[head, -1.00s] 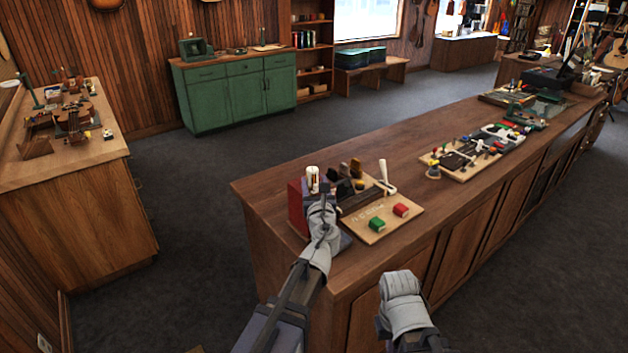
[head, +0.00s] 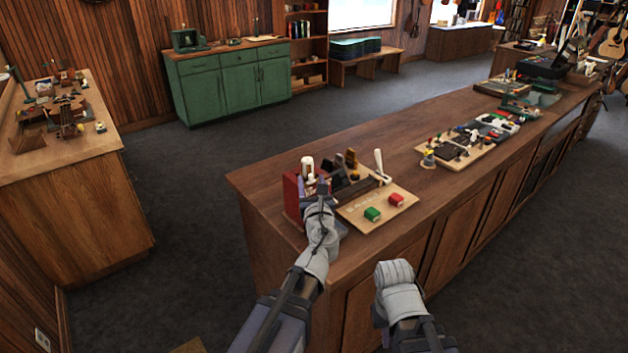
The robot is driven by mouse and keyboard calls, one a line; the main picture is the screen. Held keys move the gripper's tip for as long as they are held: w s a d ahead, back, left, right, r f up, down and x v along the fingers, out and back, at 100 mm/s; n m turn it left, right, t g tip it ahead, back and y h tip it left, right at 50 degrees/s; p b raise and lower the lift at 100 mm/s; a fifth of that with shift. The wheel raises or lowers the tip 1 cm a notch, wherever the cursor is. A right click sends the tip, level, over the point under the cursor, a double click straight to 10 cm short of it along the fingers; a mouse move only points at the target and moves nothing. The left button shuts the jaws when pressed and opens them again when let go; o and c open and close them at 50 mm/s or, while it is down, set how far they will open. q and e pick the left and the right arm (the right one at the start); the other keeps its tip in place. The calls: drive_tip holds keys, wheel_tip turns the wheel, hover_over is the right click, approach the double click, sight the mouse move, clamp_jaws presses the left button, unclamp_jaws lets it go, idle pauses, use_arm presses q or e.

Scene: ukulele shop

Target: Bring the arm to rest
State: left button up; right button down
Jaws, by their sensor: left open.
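My left gripper (head: 322,192) reaches over the near left corner of the long wooden counter (head: 260,180). It is open, and its fingers are small and partly lost against the items behind. It is close to a wooden board (head: 385,207) with a green block and a red block on it; I cannot tell whether they touch. My right arm (head: 400,290) hangs low in front of the counter, right of the left arm. Its fingers are hidden behind its grey wrist.
A red upright piece (head: 291,197) and a white bottle (head: 307,168) stand by the left gripper. A white-handled tool (head: 379,163) stands at the board. Another board (head: 455,155) with small parts lies farther along. A workbench (head: 70,170) stands left, a green cabinet (head: 225,85) behind. Dark floor lies between.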

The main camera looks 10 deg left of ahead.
use_arm(q)
drive_tip(key=s+d+f+n+g, duration=0.2)
drive_tip(key=s+f+n+g, duration=0.9)
drive_tip(key=f+n, duration=0.65)
drive_tip(key=s+d+f+n+g+h, duration=0.2)
drive_tip(key=s+d+n+g, duration=0.1)
drive_tip(key=s+d+n, duration=0.2)
drive_tip(key=s+d+f+n+g+h, duration=0.2)
drive_tip(key=s+d+n, duration=0.3)
drive_tip(key=s, duration=0.5)
drive_tip(key=shift+d+f+g+h, duration=0.15)
drive_tip(key=shift+d+g+h, duration=0.25)
drive_tip(key=shift+g+h, duration=0.2)
